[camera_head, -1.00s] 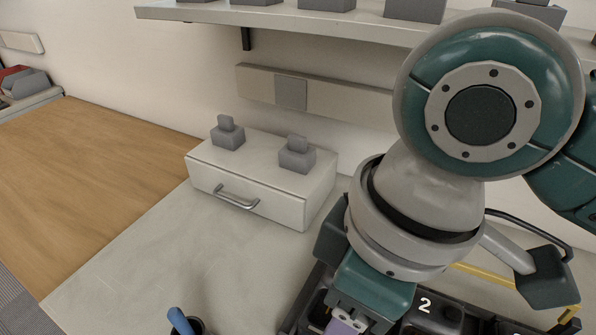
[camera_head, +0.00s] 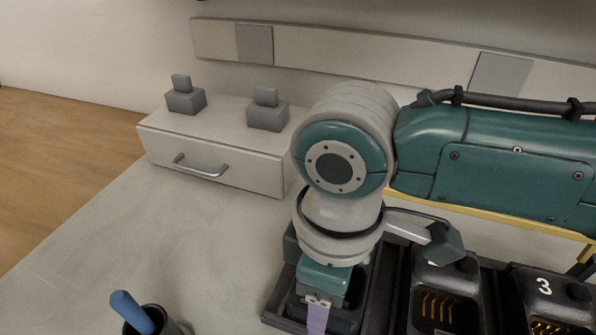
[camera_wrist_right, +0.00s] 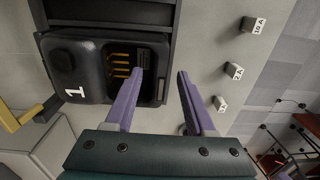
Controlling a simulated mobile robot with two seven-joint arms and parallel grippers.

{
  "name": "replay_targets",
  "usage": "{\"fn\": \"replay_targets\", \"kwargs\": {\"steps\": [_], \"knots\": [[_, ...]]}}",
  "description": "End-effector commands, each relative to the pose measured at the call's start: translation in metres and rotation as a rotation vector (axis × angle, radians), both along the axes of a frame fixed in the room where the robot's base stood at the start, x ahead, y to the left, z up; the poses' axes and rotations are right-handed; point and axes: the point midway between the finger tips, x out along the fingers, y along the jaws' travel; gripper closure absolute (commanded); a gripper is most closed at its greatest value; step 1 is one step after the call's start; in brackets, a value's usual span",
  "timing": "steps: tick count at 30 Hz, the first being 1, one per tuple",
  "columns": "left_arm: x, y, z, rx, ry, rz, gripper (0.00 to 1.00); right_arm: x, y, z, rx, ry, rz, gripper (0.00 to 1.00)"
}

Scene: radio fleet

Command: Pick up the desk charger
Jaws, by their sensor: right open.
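Black desk chargers with gold contacts sit in a dark tray (camera_head: 388,285) on the counter. The charger marked 1 (camera_wrist_right: 72,62) fills the upper left of the wrist view; in the head view my right arm largely hides it. The charger marked 3 (camera_head: 545,295) stands at the right, and another charger (camera_head: 440,300) is between them. My right gripper (camera_wrist_right: 160,75) is open with purple fingers. One fingertip overlaps charger 1's open pocket and the other lies beyond its side edge, over bare counter. Contact cannot be told. It also shows in the head view (camera_head: 318,312). My left gripper is out of view.
A white drawer unit (camera_head: 215,150) with two grey blocks on top stands at the back left. A dark cup (camera_head: 152,320) with a blue-handled item is at the front. Small labelled cubes (camera_wrist_right: 236,72) lie beyond the charger.

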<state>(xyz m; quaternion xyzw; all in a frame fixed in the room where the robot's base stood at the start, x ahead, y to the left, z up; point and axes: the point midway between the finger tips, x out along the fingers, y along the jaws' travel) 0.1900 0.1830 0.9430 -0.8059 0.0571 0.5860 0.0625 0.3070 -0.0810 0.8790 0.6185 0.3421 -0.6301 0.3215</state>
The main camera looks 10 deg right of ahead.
Motion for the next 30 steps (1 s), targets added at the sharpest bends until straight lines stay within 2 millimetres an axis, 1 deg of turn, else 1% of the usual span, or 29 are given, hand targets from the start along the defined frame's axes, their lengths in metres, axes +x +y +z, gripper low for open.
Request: {"fn": "replay_targets", "kwargs": {"steps": [1,3,10,11,25,30], "knots": [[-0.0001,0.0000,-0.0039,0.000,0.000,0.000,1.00,-0.0004,0.0000,-0.0085,-0.001,0.001,-0.001,0.45],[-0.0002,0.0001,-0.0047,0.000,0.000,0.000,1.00,-0.0005,0.0001,-0.0131,-0.001,-0.001,0.000,0.45],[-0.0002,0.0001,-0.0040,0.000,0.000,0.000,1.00,-0.0004,0.0003,-0.0140,0.000,-0.001,0.001,0.45],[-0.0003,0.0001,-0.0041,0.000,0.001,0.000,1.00,-0.0005,0.0002,-0.0140,0.000,-0.001,0.001,0.46],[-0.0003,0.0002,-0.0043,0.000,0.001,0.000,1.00,-0.0004,0.0000,-0.0137,0.000,-0.001,0.000,0.99],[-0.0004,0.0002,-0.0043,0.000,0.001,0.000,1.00,-0.0004,0.0000,-0.0137,0.000,-0.001,0.000,1.00]]}}
